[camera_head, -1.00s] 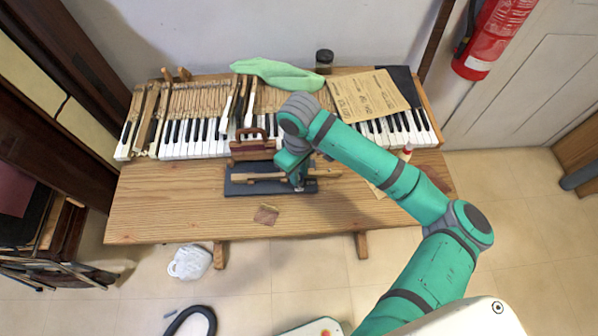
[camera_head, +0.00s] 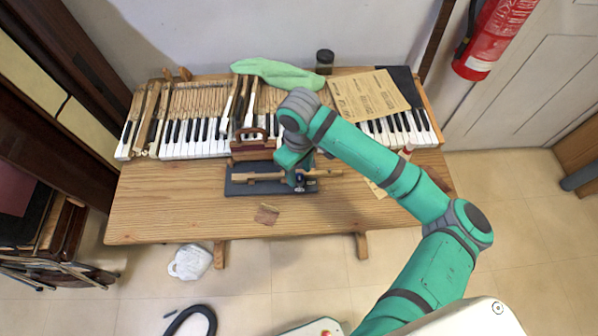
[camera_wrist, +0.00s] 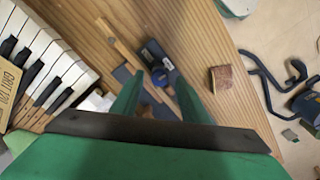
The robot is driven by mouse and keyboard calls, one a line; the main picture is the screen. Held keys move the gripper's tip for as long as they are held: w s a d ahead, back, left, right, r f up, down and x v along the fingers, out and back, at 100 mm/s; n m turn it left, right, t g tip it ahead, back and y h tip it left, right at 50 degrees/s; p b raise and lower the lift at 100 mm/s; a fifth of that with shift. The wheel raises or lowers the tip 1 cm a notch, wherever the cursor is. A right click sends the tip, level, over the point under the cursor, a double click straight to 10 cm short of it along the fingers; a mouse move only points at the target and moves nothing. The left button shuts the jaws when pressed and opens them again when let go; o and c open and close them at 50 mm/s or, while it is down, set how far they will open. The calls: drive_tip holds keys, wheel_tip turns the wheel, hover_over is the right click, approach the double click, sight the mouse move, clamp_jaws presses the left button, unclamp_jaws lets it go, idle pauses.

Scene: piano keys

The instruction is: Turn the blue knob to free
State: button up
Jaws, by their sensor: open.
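The blue knob (camera_wrist: 160,77) shows in the wrist view as a small, blurred blue round part just beyond my fingertips.
A brown handled block (camera_head: 252,151) stands behind the plate, before the piano keys (camera_head: 190,145). A green cloth (camera_head: 278,73), a dark jar (camera_head: 324,61) and papers (camera_head: 370,95) are at the back. The bench's front left (camera_head: 170,215) is clear.

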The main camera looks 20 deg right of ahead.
sight(298, 176)
wheel_tip(298, 176, up, 10)
drive_tip(key=shift+f, duration=0.15)
drive_tip(key=shift+w, duration=0.15)
idle(0.5)
